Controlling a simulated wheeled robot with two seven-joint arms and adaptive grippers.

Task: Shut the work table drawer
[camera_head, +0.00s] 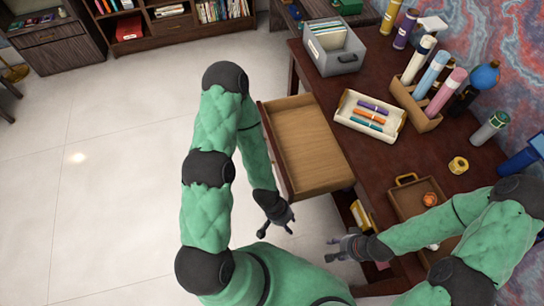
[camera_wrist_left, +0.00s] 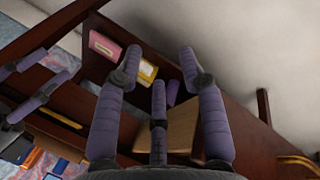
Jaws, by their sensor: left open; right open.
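The work table (camera_head: 375,95) is dark reddish wood. Its drawer (camera_head: 305,145) is pulled far out to the left, and its pale wooden inside is empty. My left gripper (camera_head: 276,229) is open and empty, just below the drawer's near front corner in the head view; whether it touches cannot be told. In the left wrist view its spread fingers (camera_wrist_left: 160,68) point towards dark wooden panels and a shelf. My right gripper (camera_head: 334,248) is open and empty, by the table's near left edge, right of the left gripper and below the drawer. The drawer's handle is not visible.
On the table stand a white tray of markers (camera_head: 342,112), a grey file box (camera_head: 342,65), a holder with rolled tubes (camera_head: 408,96) and a brown tray (camera_head: 405,203). A yellow item (camera_head: 361,216) sits below the tabletop. The pale floor (camera_head: 110,170) at left is clear.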

